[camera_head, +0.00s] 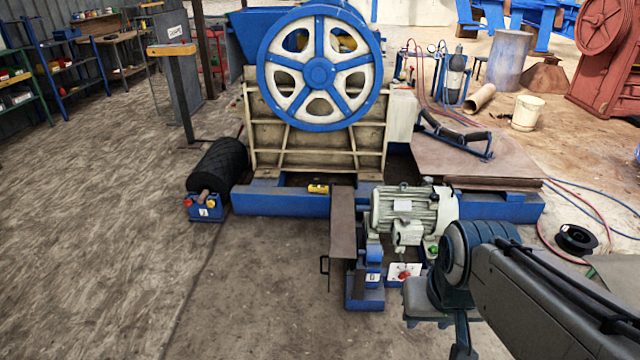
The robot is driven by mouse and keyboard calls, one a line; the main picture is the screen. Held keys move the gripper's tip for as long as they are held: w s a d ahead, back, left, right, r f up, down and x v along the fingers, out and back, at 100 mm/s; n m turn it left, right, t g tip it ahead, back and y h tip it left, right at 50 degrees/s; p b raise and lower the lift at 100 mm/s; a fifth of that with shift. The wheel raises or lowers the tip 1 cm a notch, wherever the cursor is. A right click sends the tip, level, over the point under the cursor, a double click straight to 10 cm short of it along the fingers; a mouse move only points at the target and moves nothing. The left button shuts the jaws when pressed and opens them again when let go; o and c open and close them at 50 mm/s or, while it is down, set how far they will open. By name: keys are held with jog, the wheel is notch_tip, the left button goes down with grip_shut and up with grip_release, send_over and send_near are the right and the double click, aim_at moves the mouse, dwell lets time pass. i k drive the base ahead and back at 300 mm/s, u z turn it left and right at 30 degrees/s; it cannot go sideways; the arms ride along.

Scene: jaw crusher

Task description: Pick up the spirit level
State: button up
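A small yellow object that looks like the spirit level (318,188) lies at the front of the jaw crusher, on or just behind the front beam of its blue base frame. It is left of the brown upright plate and below the cream crusher body. It is too small to make out its vials. My gripper (440,330) hangs at the lower right, at the end of my grey arm, well apart from the yellow object and nearer to me. Its fingers are partly hidden and cut by the frame edge, so its opening is unclear.
The jaw crusher (318,68) has a big blue and white flywheel. A motor (405,210), a brown plate (342,218) and a blue-based control box (366,285) stand right of the yellow object. A black roll (217,165) and a blue box (205,207) stand left. The front-left floor is clear.

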aim_at(311, 188)
jog(key=u, duration=0.6)
jog(key=i, duration=0.5)
jog(key=u, duration=0.8)
jog(key=i, duration=0.65)
jog(key=z, duration=0.55)
jog(key=i, duration=0.75)
jog(key=z, duration=0.7)
jog(key=k, duration=0.4)
jog(key=u, duration=1.25)
jog(key=i, duration=2.05)
jog(key=z, duration=0.9)
jog(key=i, duration=0.95)
jog(key=z, duration=1.05)
